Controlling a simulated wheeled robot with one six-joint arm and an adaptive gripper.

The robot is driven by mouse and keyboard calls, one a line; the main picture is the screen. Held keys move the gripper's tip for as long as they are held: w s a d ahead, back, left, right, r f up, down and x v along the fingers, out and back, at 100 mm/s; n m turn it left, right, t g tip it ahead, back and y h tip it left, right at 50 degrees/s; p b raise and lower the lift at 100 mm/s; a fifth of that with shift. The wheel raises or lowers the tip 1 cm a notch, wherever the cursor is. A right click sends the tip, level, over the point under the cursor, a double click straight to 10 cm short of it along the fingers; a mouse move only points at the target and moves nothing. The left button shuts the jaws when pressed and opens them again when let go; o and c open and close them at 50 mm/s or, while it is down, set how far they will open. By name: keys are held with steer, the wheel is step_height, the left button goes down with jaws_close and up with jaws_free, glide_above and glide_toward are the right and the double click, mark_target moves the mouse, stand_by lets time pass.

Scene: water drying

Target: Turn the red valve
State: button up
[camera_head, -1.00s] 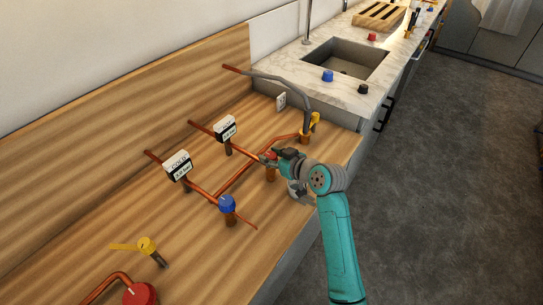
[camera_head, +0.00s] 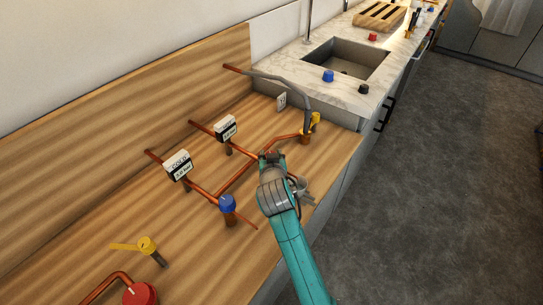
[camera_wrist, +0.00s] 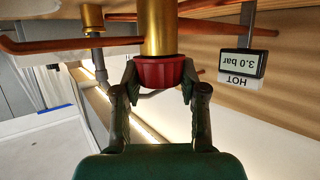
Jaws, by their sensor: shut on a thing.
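The red valve (camera_wrist: 162,72) is a ridged red knob on a brass body, seen in the wrist view. My gripper (camera_wrist: 160,80) is shut on it, one finger on each side of the knob. In the head view my gripper (camera_head: 271,160) is at the copper pipe right of the hot gauge, and my wrist hides the red valve. The hot gauge (camera_wrist: 243,63) shows upside down in the wrist view and reads 3.0 bar. It also stands on its pipe in the head view (camera_head: 225,128).
A blue valve (camera_head: 227,203) and a cold gauge (camera_head: 178,164) are on the pipes left of my arm. A yellow lever valve (camera_head: 147,245) and a red round part (camera_head: 140,294) are nearer. The sink (camera_head: 345,60) is behind; the floor at right is clear.

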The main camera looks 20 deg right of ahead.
steer(key=m+g+h, duration=0.1)
steer(key=m+h, duration=0.1)
steer(key=m+g+h, duration=0.2)
steer(key=m+h, duration=0.1)
steer(key=shift+w+a+h, duration=0.1)
steer(key=shift+a+h, duration=0.1)
steer(key=shift+h, duration=0.1)
steer(key=m+g+h, duration=0.3)
steer(key=m+g, duration=0.1)
steer(key=m, duration=0.1)
steer(key=shift+g, duration=0.4)
steer(key=shift+f+m, duration=0.1)
steer(key=shift+m, duration=0.2)
steer(key=o, duration=1.2)
steer(key=shift+c, duration=0.2)
steer(key=v, duration=1.2)
steer(key=shift+w, duration=0.15)
